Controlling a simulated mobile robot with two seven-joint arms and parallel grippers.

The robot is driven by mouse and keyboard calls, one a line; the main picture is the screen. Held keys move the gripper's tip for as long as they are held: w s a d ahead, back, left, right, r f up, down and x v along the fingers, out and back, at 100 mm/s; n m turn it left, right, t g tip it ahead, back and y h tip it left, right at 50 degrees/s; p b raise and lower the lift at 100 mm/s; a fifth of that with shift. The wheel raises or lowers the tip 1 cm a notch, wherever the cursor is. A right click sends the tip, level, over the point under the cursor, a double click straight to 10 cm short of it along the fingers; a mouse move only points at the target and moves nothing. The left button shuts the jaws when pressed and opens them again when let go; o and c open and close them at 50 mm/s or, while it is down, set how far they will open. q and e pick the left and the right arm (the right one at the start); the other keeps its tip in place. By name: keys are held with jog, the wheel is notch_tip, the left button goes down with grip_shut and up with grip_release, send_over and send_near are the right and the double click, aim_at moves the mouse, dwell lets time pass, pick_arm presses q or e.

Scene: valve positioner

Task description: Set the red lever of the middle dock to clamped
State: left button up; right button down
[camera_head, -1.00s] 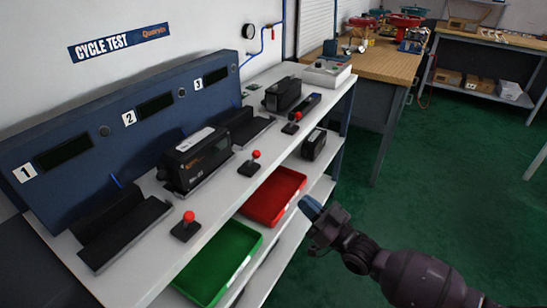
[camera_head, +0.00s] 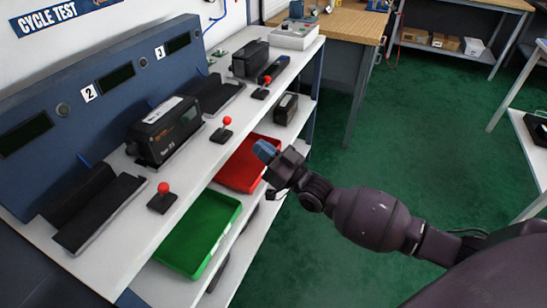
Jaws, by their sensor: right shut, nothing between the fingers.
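The middle dock's red lever (camera_head: 226,121) stands on a small black base on the white bench top. Its knob looks roughly upright; I cannot tell its exact setting. A black boxy device (camera_head: 166,132) sits behind it to the left, by the panel marked 2. My right gripper (camera_head: 267,151), with blue fingertips, comes in from the right. It is shut and empty, in front of the bench and to the right of the lever, apart from it. My left gripper is not in view.
Similar red levers stand at the near dock (camera_head: 163,188) and far dock (camera_head: 265,80). The near cradle (camera_head: 100,212) is empty. Below, a green tray (camera_head: 200,233) and a red tray (camera_head: 246,168) sit on the shelf.

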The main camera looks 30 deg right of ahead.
aim_at(224, 126)
jog(key=x, duration=0.7)
jog(key=shift+w+a, duration=0.2)
jog(key=shift+w, duration=0.1)
jog(key=shift+r, duration=0.15)
